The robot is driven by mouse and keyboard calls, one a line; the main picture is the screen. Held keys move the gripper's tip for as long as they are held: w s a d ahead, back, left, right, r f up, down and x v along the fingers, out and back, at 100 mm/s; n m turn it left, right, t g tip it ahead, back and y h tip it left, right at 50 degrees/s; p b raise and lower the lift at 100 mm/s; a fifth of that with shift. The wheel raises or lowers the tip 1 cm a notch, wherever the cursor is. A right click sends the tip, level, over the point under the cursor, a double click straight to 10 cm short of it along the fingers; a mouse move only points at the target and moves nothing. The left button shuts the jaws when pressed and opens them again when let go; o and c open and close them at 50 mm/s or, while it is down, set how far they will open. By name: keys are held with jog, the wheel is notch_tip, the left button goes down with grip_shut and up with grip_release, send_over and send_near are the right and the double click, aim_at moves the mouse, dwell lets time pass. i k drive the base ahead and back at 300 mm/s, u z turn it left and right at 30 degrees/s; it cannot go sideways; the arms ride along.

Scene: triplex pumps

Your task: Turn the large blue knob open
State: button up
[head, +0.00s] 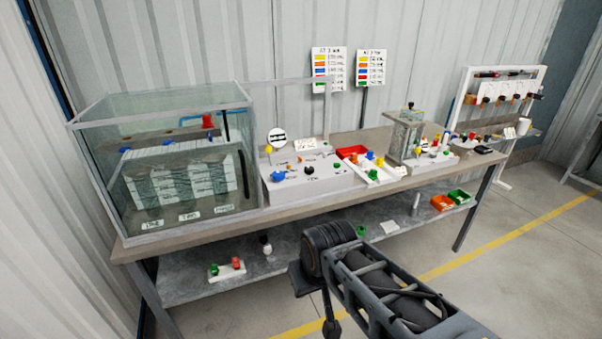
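A large blue knob (278,176) sits on the left part of a light grey panel box (322,187) on the workbench, just right of the glass tank. Its open or closed position is too small to tell. My arm reaches in from the lower right, in front of the bench. Its end (318,290) is dark and lies well below and apart from the blue knob. The gripper's fingers cannot be made out clearly, and I see nothing held.
A glass tank (150,105) fills the bench's left end. Smaller coloured knobs, a red tray (352,152) and a clear column (407,130) stand to the right. The lower shelf (190,288) holds small items. A yellow line (500,247) crosses the open floor.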

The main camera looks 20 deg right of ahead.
aim_at(278, 176)
jog(key=k, duration=0.6)
jog(key=z, duration=0.35)
jog(key=i, duration=1.7)
jog(key=u, duration=0.75)
